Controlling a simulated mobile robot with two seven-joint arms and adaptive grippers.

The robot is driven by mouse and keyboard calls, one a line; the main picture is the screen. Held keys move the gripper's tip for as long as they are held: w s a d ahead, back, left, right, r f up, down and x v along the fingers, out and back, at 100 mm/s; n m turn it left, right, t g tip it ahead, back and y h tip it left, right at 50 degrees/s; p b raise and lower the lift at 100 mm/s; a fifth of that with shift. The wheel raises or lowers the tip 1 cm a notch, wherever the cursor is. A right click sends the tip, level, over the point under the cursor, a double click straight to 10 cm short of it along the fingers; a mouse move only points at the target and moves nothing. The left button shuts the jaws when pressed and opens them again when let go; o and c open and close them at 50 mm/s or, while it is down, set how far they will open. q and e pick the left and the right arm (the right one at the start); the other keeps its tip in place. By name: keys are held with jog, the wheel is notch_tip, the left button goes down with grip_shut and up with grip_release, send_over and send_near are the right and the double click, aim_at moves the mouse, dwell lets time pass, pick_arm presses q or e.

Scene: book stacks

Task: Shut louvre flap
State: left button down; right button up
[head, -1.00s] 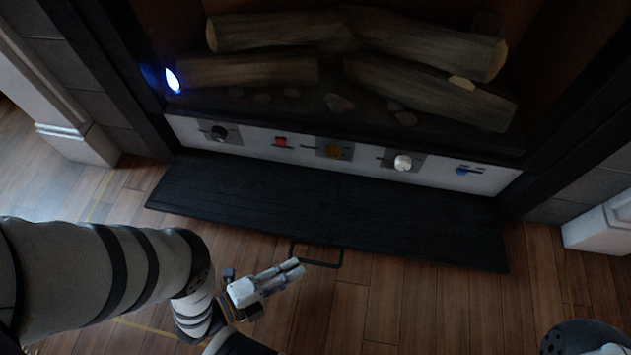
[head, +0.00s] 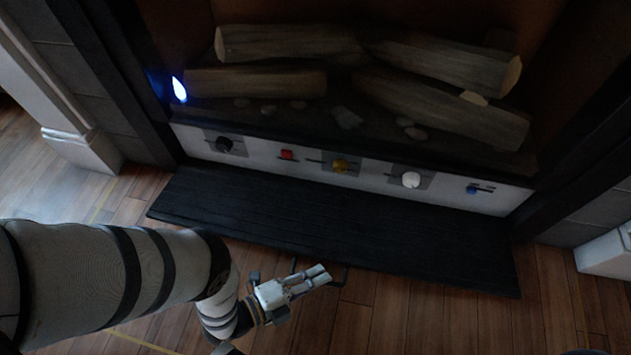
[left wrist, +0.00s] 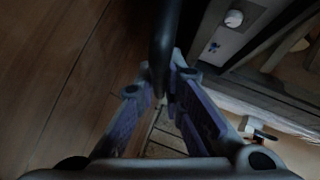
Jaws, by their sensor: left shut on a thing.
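The louvre flap (head: 330,222) is a long black slatted panel. It hangs open, sticking out towards me below the control strip. A thin dark handle (head: 341,280) juts from its front edge, partly hidden by my left gripper (head: 321,274) in the head view. In the left wrist view, the handle (left wrist: 164,42) is a dark bar running between the two fingers of my left gripper (left wrist: 172,95). The gripper is shut on it. My right gripper is not in view.
Logs (head: 440,105) lie behind. The wooden floor (head: 400,320) in front is clear.

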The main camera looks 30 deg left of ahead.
pick_arm(q)
jog(key=shift+r+p, duration=0.6)
jog(key=shift+p, duration=0.1)
jog(key=w+a+r+n+g+p, duration=0.1)
jog(key=w+r+n+g+p, duration=0.25)
jog(key=r+p, duration=0.7)
jog(key=w+a+r+n+g+b, duration=0.1)
jog(key=w+a+r+g, duration=0.2)
jog(key=w+r, duration=0.6)
jog(key=shift+w+a+g, duration=0.4)
jog(key=shift+w+g, duration=0.15)
jog(key=shift+w, duration=1.6)
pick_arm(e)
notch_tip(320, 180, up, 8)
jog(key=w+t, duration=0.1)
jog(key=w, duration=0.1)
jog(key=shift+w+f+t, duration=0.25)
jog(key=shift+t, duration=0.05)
